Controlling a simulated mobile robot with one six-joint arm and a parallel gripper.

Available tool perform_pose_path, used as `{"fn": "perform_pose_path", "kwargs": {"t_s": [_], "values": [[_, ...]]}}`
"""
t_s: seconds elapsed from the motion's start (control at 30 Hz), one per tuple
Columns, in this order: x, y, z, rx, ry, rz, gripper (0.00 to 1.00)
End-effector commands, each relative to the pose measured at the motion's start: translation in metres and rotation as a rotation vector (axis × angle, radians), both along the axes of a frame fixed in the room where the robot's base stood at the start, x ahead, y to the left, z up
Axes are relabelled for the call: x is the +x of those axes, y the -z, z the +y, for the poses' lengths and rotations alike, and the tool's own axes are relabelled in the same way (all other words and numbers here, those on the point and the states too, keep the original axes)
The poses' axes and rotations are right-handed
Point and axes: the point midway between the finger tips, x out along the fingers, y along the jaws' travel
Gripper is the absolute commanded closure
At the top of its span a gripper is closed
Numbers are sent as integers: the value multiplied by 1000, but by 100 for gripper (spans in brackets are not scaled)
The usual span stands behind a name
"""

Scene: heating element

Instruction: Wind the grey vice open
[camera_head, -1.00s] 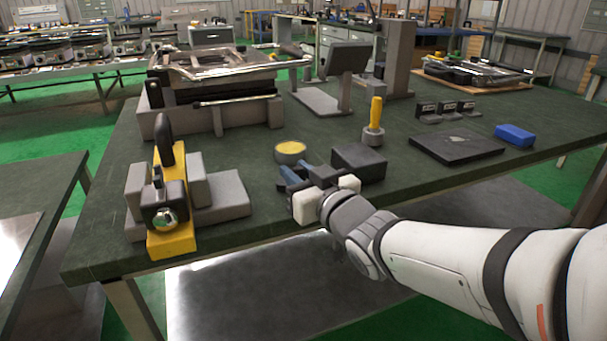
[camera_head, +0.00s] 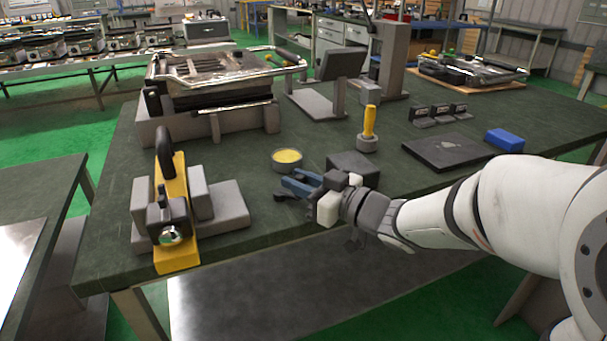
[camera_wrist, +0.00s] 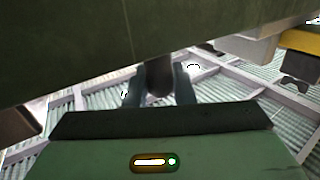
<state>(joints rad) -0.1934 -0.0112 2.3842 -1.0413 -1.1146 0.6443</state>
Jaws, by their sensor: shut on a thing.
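Grey blocks (camera_head: 226,210) with an upright yellow bar (camera_head: 177,258) between them stand at the front left of the table in the head view; I take these to be the grey vice. A dark block with a round shiny end (camera_head: 170,236) sits at their front, and a black handle (camera_head: 164,150) rises behind. My gripper (camera_head: 290,187) is well to the right of it, over the table's front part, with blue fingers pointing left. In the wrist view my fingers (camera_wrist: 158,90) close on a dark rounded piece (camera_wrist: 158,75). What it belongs to cannot be told.
A tin with yellow contents (camera_head: 287,160) and a dark block (camera_head: 352,166) stand close to my gripper. Farther right are a yellow-handled tool (camera_head: 369,125), a black plate (camera_head: 448,151) and a blue box (camera_head: 510,139). The table (camera_head: 262,222) is bare between the vice and my gripper.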

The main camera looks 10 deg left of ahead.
Motion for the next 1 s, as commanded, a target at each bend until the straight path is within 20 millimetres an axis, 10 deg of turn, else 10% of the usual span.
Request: {"fn": "perform_pose_path", "kwargs": {"t_s": [0.37,0.4,0.6,1.0], "values": [[1,-1,0,3,-4,-4,100],[1,-1,0,3,-4,-4,76],[0,-1,0,1,-4,-2,60],[-4,-2,-11,1,-2,-2,58]]}}
